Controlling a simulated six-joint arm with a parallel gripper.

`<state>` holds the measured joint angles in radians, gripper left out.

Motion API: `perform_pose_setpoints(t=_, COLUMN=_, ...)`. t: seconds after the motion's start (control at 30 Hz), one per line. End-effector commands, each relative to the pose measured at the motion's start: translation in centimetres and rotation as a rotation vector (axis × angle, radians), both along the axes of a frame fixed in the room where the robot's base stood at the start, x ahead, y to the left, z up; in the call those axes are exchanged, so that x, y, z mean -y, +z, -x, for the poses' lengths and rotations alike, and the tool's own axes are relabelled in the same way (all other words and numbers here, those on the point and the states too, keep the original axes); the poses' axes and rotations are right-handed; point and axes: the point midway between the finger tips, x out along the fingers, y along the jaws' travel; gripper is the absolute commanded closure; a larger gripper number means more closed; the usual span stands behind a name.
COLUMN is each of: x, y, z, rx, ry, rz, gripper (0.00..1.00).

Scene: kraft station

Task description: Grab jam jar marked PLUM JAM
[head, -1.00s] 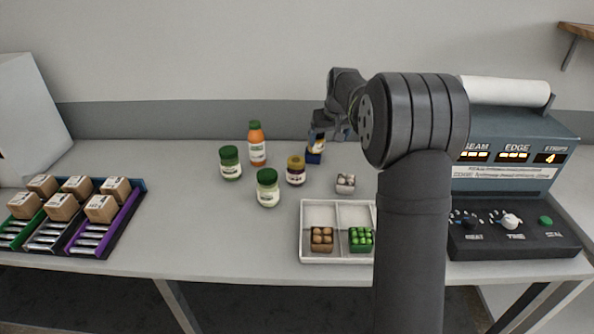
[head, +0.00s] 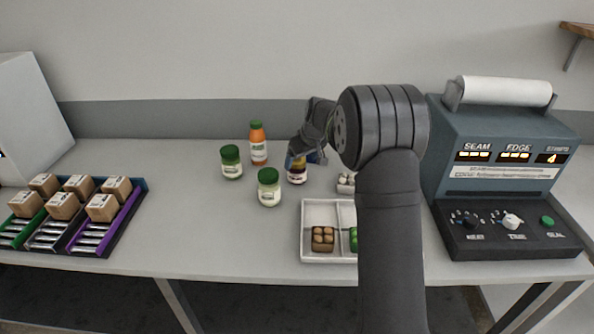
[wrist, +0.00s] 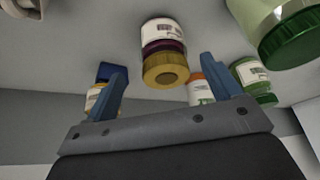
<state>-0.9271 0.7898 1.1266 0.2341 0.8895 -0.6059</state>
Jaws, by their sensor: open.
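A small jar with a gold lid and dark purple contents (head: 297,175) stands upright on the table, its top partly covered by my gripper in the head view. It also shows in the wrist view (wrist: 164,45), with a white label too small to read. My gripper (head: 303,152) is open and empty. In the wrist view its two blue fingers (wrist: 163,68) stand apart, and the gold lid appears between them, a little beyond the tips. No contact with the jar shows.
Beside the jar stand an orange bottle with a green cap (head: 258,145) and two green-lidded jars (head: 231,163) (head: 269,188). A blue-topped item (wrist: 105,72) is close by. A divided white tray (head: 318,258) is in front; a sealing machine (head: 510,150) is right.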

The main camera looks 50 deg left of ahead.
Motion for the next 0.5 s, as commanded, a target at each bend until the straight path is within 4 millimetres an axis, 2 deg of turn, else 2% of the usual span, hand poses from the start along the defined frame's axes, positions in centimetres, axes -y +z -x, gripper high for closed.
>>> perform_pose_setpoints(t=0.23, x=-0.6, y=-1.3, z=0.0, rx=0.000, ry=0.000, rz=0.000, gripper=0.17)
perform_pose_setpoints(t=0.5, x=-2.2, y=-4.8, z=0.1, rx=0.001, ry=-0.001, rz=0.000, gripper=0.17)
